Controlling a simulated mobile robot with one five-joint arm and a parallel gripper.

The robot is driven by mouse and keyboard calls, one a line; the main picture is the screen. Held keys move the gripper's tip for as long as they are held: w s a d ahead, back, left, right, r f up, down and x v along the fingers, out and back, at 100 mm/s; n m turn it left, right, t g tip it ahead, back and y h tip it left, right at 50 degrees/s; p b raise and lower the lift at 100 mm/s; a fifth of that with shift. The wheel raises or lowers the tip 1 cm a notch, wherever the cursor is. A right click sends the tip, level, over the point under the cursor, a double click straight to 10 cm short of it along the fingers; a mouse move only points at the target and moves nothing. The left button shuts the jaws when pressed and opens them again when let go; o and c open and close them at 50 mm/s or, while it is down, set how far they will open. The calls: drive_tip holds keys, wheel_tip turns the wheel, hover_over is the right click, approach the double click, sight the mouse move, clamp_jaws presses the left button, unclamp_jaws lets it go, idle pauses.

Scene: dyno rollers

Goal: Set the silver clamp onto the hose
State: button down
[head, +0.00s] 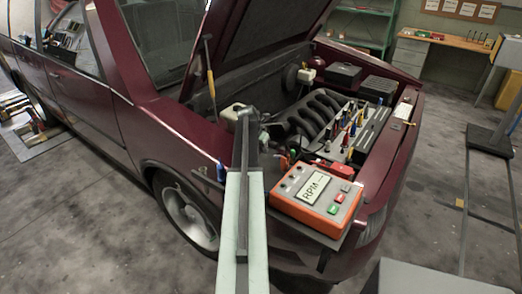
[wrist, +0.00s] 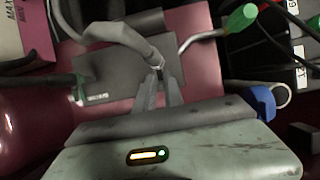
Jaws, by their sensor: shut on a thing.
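My gripper (wrist: 159,82) reaches up from the bottom middle of the wrist view, its two narrow fingers close together. Between the tips is a small, bright metal piece that looks like the silver clamp (wrist: 157,66); the fingers hide much of it. A grey hose (wrist: 112,33) curves in from the upper left and its end meets the fingertips. I cannot tell whether the clamp is around the hose or only touching it. In the head view my arm reaches into the engine bay, and the clamp and fingertips are too small to make out.
A green-handled tool (wrist: 238,22) with a bent metal shank lies close right of the fingertips. A blue-handled thing (wrist: 263,101) is at the right. An orange RPM box (head: 316,197) sits on the dark red car's (head: 120,120) front edge, beside my arm.

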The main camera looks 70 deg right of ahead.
wheel_tip(320, 180, up, 3)
drive_tip(key=p, duration=0.3)
drive_tip(key=shift+r, duration=0.2)
drive_tip(key=shift+f, duration=0.2)
drive_tip(key=c, duration=1.4)
unclamp_jaws()
drive_tip(key=shift+c, duration=0.2)
drive_tip(key=p+v, duration=0.7)
drive_tip(key=shift+r, duration=0.4)
